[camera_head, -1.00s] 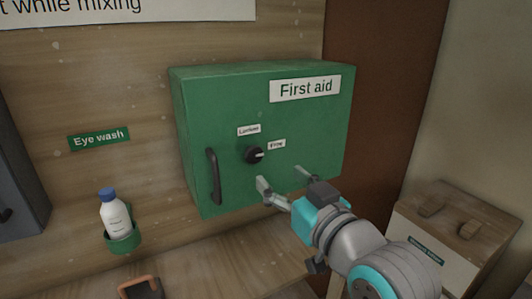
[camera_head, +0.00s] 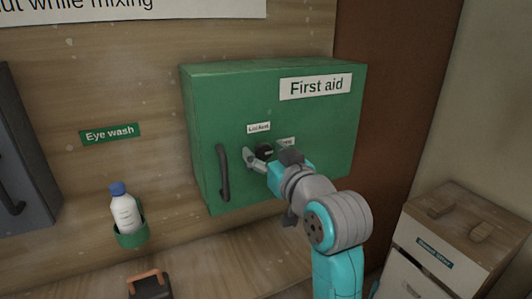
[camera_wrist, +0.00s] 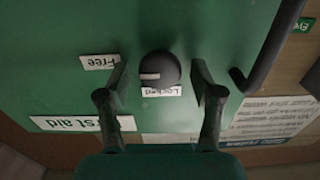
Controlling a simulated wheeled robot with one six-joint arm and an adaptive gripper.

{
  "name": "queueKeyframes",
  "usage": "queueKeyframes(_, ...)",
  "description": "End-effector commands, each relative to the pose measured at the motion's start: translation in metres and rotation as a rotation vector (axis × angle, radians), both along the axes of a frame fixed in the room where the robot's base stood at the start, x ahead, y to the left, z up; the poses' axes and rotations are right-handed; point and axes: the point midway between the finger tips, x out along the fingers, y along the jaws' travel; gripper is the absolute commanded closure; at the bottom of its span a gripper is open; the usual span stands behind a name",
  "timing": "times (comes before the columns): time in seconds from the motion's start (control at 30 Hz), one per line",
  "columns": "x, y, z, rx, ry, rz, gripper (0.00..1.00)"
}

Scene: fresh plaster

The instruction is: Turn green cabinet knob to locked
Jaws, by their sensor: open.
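The green First aid cabinet (camera_head: 225,105) hangs on the wooden wall. Its dark round knob (camera_head: 264,150) is partly hidden by my gripper (camera_head: 268,157). In the wrist view, which is upside down, the knob (camera_wrist: 160,68) shows whole, its white mark pointing left, toward the side of the Free label (camera_wrist: 98,62). The Locked label (camera_wrist: 162,91) is just below it there. My gripper (camera_wrist: 160,72) is open, one finger on each side of the knob, with gaps visible. I cannot tell how deep the fingertips reach.
A dark vertical handle (camera_head: 223,174) stands out on the cabinet door close to my left finger. An eye wash bottle (camera_head: 124,212) in a green holder is at the left. A small drawer cabinet (camera_head: 455,235) stands at the lower right.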

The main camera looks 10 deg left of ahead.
Motion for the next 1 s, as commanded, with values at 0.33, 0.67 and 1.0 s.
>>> queueKeyframes(0.33,-0.0001,0.0001,-0.0001,0.000,0.000,0.000,0.69)
queueKeyframes(0.67,-0.0001,0.0001,-0.0001,-0.002,-0.002,0.000,1.00)
queueKeyframes(1.0,-0.0004,0.0006,-0.0002,-0.098,-0.066,0.000,1.00)
